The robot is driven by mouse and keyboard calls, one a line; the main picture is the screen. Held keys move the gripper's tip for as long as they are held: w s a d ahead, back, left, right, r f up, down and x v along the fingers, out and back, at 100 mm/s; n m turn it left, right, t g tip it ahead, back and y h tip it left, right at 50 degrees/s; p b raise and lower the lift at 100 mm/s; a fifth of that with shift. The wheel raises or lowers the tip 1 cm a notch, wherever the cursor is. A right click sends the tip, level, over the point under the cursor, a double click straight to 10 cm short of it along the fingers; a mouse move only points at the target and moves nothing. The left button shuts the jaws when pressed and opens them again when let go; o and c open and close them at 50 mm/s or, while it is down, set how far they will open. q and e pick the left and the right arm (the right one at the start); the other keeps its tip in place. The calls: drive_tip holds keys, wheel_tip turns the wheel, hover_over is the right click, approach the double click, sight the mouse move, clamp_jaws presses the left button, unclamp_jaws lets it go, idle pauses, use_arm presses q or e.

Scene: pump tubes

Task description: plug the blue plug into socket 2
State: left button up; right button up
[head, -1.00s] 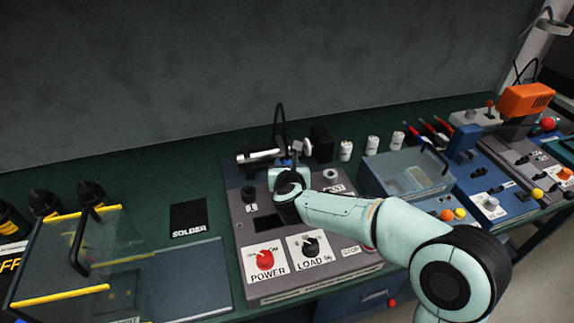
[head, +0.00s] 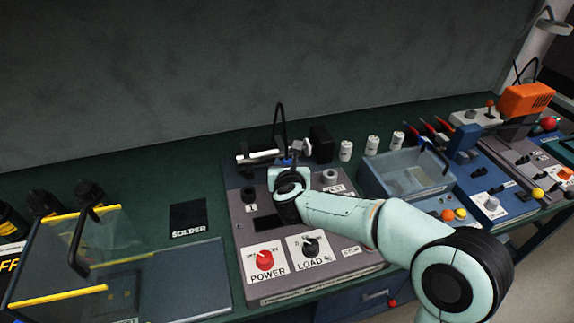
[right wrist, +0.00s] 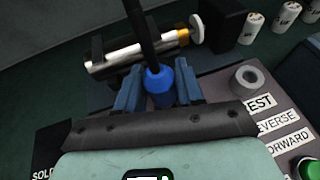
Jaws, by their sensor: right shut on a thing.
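The blue plug (right wrist: 158,80) is between the two fingers of my right gripper (right wrist: 157,88), with a black cable rising from its top. In the head view a small bit of blue and my right gripper (head: 286,163) show over the back part of the grey control panel (head: 290,285). A dark round socket marked 1 (head: 249,194) lies left of the gripper. Socket 2 cannot be made out; my gripper and arm cover the panel between these. Whether the plug's lower end touches anything is hidden.
Behind the gripper lie a silver cylinder (head: 258,156) and a black block (head: 321,144). The panel carries a red POWER knob (head: 265,260) and a black LOAD knob (head: 311,247). A clear bin (head: 405,180) stands right, a yellow-edged clear cover (head: 75,250) left.

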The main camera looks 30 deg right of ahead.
drive_tip(key=shift+b, duration=0.4)
idle(0.8)
drive_tip(key=shift+f+b, duration=0.4)
drive_tip(key=shift+f+b, duration=1.65)
drive_tip(key=shift+f, duration=0.3)
drive_tip(key=o, duration=1.1)
